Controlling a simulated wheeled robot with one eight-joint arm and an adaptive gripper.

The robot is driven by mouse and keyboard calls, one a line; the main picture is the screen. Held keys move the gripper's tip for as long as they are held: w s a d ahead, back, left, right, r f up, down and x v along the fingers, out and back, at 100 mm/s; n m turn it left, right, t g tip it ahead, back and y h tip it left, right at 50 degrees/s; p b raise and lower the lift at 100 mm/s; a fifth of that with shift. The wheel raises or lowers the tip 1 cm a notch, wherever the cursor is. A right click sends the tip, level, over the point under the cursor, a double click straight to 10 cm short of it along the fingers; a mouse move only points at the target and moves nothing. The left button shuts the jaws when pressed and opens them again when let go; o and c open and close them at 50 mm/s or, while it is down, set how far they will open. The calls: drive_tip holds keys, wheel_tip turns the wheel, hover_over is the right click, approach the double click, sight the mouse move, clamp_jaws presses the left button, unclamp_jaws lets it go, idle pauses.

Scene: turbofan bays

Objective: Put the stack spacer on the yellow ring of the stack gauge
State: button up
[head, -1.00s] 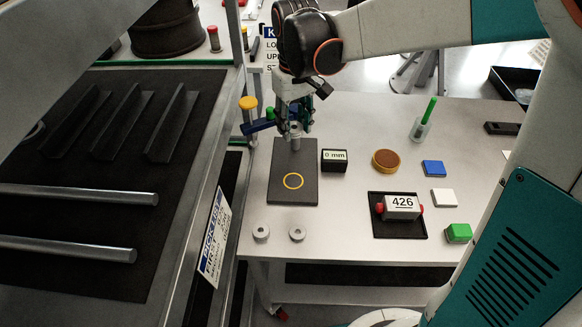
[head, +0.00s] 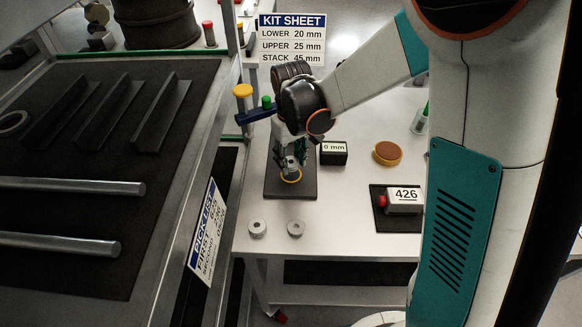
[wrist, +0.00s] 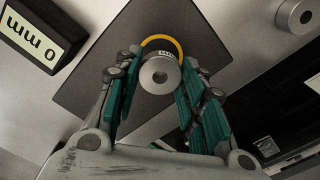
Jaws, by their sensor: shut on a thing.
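The stack spacer (wrist: 160,74) is a grey metal cylinder with a centre hole, held between the green-padded fingers of my gripper (wrist: 157,88). My gripper also shows in the head view (head: 290,163), over the lower half of the dark stack gauge plate (head: 306,189). The yellow ring (head: 291,180) is partly visible just below the spacer and fingers. In the wrist view its arc (wrist: 165,41) curves around one side of the spacer, which hides the rest. Whether the spacer touches the plate or hovers above it, I cannot tell.
A "0 mm" display (head: 334,153) stands right of the plate. Two loose grey spacers (head: 257,228) (head: 295,228) lie in front of it. A "426" box (head: 404,200) and a brown-topped round tin (head: 387,153) are further right. A dark-topped shelf (head: 120,215) borders the left.

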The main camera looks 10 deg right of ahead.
sight(291, 162)
drive_tip(key=shift+f+b, duration=0.4)
drive_tip(key=shift+f, duration=1.25)
drive_tip(key=shift+f, duration=0.2)
drive_tip(key=o, duration=1.2)
drive_tip(key=shift+r, duration=0.2)
